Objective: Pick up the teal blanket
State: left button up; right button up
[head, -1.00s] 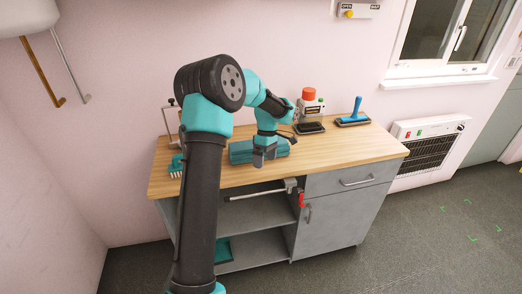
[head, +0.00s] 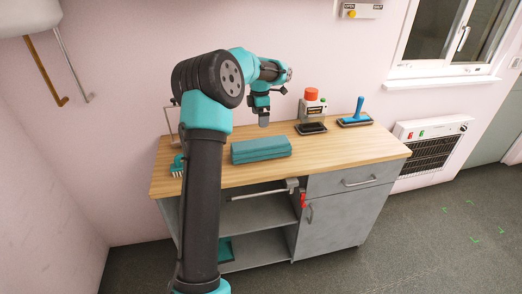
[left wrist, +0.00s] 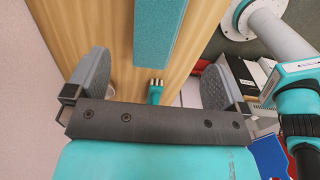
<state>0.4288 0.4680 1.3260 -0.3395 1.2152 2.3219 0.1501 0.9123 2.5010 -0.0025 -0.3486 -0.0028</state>
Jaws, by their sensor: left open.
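The teal blanket (head: 260,149) lies folded flat on the wooden worktop, near its middle. It also shows in the left wrist view (left wrist: 160,35), running from the top edge down between the fingers. My left gripper (head: 264,119) is above the worktop, just behind and above the blanket, and apart from it. In the left wrist view its two fingers (left wrist: 158,82) are spread wide with nothing between them. My right gripper is in neither view.
A device with a red top (head: 312,103) and a blue-handled tool (head: 355,115) stand right of the blanket. A teal brush (head: 177,168) lies at the worktop's left. A clamp with a red handle (head: 303,199) is at the front edge. The worktop's right front (head: 360,145) is clear.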

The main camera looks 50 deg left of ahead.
aim_at(260, 143)
pick_arm(q)
notch_tip(260, 143, down, 11)
jog(key=shift+f, duration=0.35)
jog(key=shift+f, duration=0.1)
jog(key=shift+w+f, duration=0.15)
jog(key=shift+f, duration=2.35)
jog(key=shift+c, duration=0.4)
jog(key=shift+r, duration=0.1)
jog(key=c, duration=1.1)
